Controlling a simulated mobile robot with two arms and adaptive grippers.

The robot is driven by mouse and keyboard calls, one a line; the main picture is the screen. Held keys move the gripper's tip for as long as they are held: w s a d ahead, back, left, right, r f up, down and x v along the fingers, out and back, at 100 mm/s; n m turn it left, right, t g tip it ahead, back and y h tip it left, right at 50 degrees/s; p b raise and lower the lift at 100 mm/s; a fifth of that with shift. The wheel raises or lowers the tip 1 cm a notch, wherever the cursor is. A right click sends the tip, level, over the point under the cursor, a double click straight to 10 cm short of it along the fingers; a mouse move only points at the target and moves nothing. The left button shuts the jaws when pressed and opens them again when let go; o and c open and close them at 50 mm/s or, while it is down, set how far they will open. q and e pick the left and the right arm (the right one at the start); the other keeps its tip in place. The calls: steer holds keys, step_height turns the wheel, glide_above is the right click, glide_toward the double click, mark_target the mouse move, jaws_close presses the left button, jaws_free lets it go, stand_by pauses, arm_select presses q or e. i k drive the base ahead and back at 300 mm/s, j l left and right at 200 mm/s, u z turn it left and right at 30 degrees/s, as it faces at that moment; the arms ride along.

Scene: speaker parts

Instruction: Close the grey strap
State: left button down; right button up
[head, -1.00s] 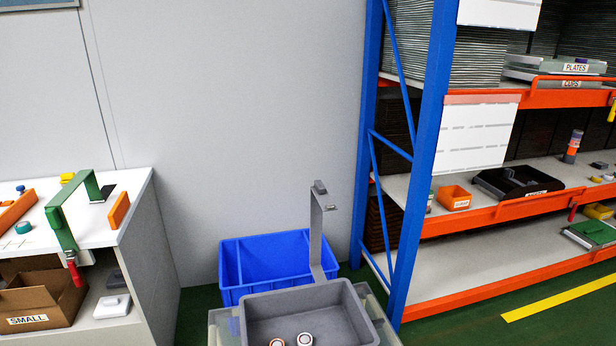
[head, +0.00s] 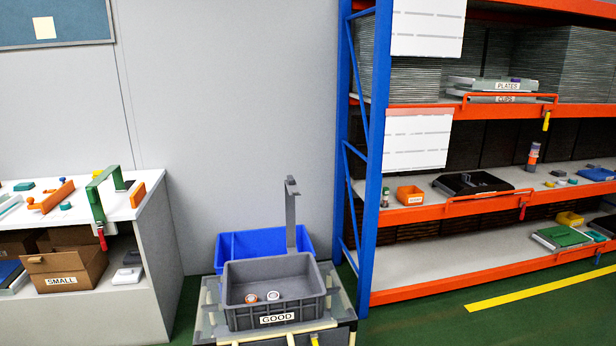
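A grey strap (head: 291,215) stands upright behind the grey bin (head: 233,299), with a small bent end at its top. Its lower end is hidden behind the bin's back wall. The strap does not lie across the bin, whose top is open. The bin has a label reading GOOD and holds two small round parts, one with an orange rim (head: 251,298) and one white (head: 273,295). Neither of my grippers is in view.
A blue bin (head: 262,243) stands behind the grey one. A white bench (head: 158,180) with a green clamp (head: 95,200) is at the left. A blue and orange rack (head: 372,200) is close on the right. Green floor (head: 430,325) is clear at the front right.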

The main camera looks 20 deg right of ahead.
mark_target(291, 190)
steer(key=z, duration=1.85)
steer(key=j+z, duration=0.4)
steer(key=j, duration=0.15)
steer(key=j+z, duration=0.35)
steer(key=j, duration=0.2)
steer(key=k+j+z, duration=0.15)
steer(key=j+z, duration=0.25)
steer(key=j, duration=0.1)
